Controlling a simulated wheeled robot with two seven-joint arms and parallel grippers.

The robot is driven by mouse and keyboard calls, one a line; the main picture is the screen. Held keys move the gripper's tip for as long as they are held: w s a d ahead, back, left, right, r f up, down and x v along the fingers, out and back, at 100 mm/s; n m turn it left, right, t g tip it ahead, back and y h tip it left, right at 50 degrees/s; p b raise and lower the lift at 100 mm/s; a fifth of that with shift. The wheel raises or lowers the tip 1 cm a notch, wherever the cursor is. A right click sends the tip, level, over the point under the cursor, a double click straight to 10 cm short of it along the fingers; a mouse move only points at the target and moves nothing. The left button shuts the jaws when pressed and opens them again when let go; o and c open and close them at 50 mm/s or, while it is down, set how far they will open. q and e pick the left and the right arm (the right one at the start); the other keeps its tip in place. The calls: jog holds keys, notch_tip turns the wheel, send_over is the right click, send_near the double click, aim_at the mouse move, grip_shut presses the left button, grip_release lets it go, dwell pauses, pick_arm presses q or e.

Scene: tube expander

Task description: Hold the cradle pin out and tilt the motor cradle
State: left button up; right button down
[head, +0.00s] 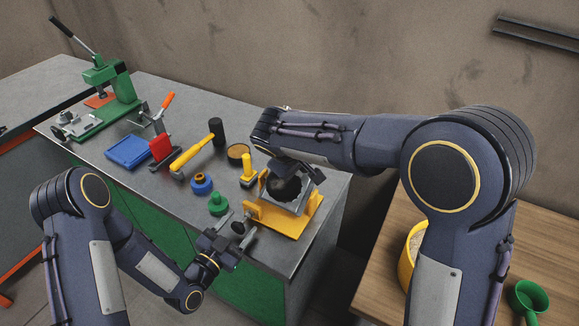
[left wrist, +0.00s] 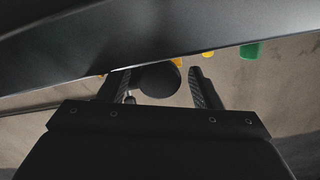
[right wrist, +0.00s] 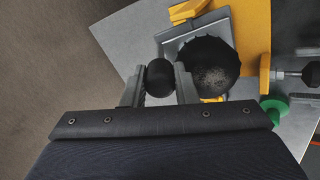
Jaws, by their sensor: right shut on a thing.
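The yellow motor cradle (head: 300,222) stands on the front right end of the bench, with a grey plate and a dark round motor (head: 285,190) in it. The right wrist view shows the motor (right wrist: 207,66) close by. My right gripper (right wrist: 159,86) is shut on a black ball knob (right wrist: 159,72) beside the motor. The cradle pin's black knob (head: 238,228) sticks out on the cradle's left side; its metal shaft (right wrist: 290,74) enters the yellow bracket. My left gripper (left wrist: 160,88) is open, its fingers on either side of the knob (left wrist: 158,82), with a gap at the right finger.
A green part (head: 218,204) and a blue ring part (head: 202,184) stand left of the cradle. A yellow-handled mallet (head: 195,153), a blue tray (head: 128,152) and a green press (head: 112,85) lie farther back. A wooden table (head: 375,240) is at the right.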

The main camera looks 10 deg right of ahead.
pick_arm(q)
jog(key=v, duration=0.7)
dwell(0.6)
dwell(0.4)
pick_arm(e)
jog(key=c, duration=1.1)
grip_release()
jog(key=shift+c, duration=0.2)
jog(key=v, duration=0.7)
